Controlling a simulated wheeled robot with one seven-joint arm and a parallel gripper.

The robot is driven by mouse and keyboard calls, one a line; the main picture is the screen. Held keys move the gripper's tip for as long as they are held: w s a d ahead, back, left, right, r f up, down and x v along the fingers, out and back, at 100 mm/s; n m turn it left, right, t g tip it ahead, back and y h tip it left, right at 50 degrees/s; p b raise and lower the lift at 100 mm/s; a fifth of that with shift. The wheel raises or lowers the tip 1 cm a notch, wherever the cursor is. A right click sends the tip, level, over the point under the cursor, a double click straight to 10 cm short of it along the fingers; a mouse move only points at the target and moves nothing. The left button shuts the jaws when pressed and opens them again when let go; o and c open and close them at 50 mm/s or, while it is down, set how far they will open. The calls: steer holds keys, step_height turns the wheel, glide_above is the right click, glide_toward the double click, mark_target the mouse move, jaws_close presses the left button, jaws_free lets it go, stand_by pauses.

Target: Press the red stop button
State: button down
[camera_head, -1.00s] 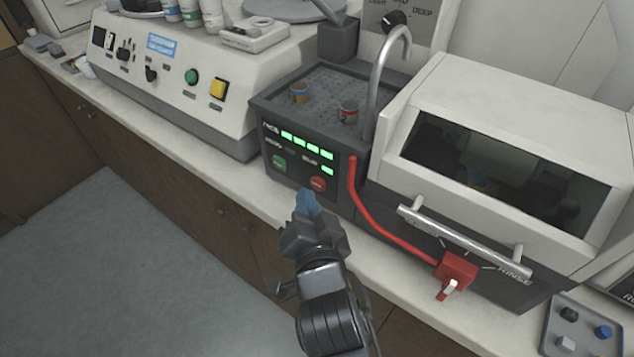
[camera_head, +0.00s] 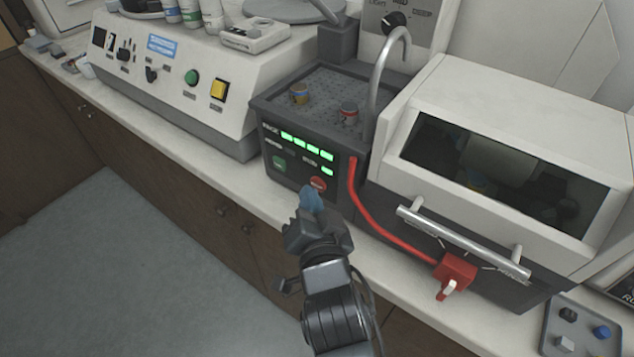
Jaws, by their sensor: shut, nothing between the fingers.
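The red stop button (camera_head: 318,184) is on the front panel of the dark grey press unit (camera_head: 345,172), at the panel's lower right. A green button (camera_head: 279,163) sits to its left, and lit green bars show above. My gripper (camera_head: 311,196) has blue fingertips and is shut and empty. Its tips are right at the lower left edge of the red button and overlap it in the picture. I cannot tell whether they touch it. Part of the button's lower edge is hidden by the tips.
A red hose (camera_head: 385,228) runs down to a red valve (camera_head: 454,273) right of my gripper. A white cabinet with a bar handle (camera_head: 463,242) stands to the right. A white machine (camera_head: 170,75) with knobs is at left. Open floor lies at lower left.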

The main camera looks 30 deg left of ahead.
steer(key=shift+w, duration=0.4)
stand_by(0.7)
steer(key=shift+s, duration=0.1)
steer(key=shift+s+b, duration=0.35)
steer(key=shift+s, duration=0.4)
steer(key=shift+s+a+f+b, duration=0.1)
steer(key=shift+s+f+b, duration=0.05)
steer(key=shift+s+b, duration=0.4)
steer(key=s+b, duration=0.2)
steer(key=s, duration=0.2)
steer(key=shift+a, duration=0.15)
steer(key=shift+w, duration=0.1)
stand_by(0.4)
